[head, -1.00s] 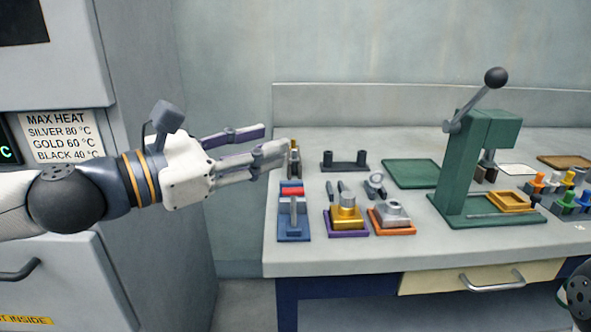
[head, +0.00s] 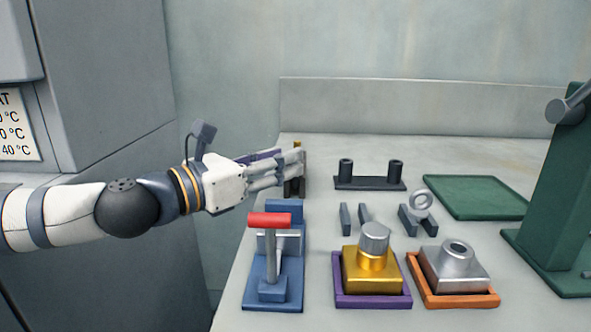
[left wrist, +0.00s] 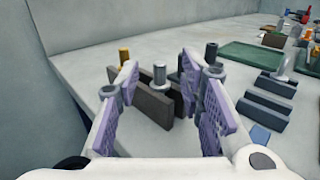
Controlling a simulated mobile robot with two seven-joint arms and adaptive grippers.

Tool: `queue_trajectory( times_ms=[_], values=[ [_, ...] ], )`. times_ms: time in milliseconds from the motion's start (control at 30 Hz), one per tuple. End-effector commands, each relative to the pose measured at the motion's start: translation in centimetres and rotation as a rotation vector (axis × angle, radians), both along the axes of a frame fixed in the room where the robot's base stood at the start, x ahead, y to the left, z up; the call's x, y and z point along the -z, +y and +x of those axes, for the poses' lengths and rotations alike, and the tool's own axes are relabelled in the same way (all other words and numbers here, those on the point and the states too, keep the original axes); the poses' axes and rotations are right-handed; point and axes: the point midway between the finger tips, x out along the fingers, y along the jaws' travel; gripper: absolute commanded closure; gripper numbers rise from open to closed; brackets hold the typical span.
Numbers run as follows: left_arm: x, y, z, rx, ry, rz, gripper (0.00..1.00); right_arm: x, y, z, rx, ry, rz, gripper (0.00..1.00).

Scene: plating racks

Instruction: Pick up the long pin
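A dark rack (left wrist: 150,104) stands at the left end of the bench, with an upright grey pin (left wrist: 160,74) and a gold pin (left wrist: 124,56) at it. I cannot tell for sure which is the long pin. My left gripper (left wrist: 160,64) is open, with its purple-padded fingers on either side of the grey pin; nothing is held. In the head view the left gripper (head: 301,160) reaches in from the left and largely hides the rack (head: 295,186). A gold tip (head: 298,143) shows above the fingers. My right gripper is not in view.
A dark holder with two black posts (head: 370,183) stands right of the gripper. In front are a blue clamp with a red handle (head: 270,220), a gold block (head: 371,281) and a silver block (head: 455,270). A green mat (head: 478,197) and green press (head: 560,200) lie further right.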

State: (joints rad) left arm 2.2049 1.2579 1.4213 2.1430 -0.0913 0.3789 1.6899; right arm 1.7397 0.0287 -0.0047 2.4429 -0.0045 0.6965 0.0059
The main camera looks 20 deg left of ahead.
Motion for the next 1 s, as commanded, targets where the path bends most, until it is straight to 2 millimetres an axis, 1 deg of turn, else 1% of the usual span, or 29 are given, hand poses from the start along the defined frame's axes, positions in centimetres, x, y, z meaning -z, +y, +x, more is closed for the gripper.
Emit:
queue_trajectory(
  times_ms=[33, 100, 200, 433, 467, 500, 567, 600, 1000],
  values=[
    [0.1, -0.7, 0.9, 0.003, 0.002, 0.001, 0.65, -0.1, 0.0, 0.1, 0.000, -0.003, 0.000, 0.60],
    [0.1, -1.3, 2.1, 0.002, 0.000, 0.001, 0.65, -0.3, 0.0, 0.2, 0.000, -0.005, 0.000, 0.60],
    [0.1, -1.8, 3.2, 0.000, 0.000, -0.001, 0.65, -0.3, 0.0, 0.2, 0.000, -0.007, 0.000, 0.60],
    [0.2, -1.9, 3.4, 0.000, 0.001, 0.000, 0.65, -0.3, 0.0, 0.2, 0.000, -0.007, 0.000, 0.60],
    [0.2, -1.9, 3.4, 0.000, 0.001, 0.000, 0.72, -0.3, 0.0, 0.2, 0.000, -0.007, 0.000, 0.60],
    [0.2, -1.9, 3.4, 0.000, 0.001, 0.000, 0.81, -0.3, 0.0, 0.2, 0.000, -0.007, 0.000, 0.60],
    [0.2, -1.9, 3.4, 0.000, 0.001, 0.000, 0.95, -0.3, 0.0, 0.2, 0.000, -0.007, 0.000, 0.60],
    [0.2, -1.9, 3.4, 0.000, 0.001, 0.000, 1.00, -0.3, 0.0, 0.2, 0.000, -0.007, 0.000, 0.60],
    [0.1, -1.9, 3.4, 0.000, 0.001, 0.000, 1.00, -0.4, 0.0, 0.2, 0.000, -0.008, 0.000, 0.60]
  ],
)
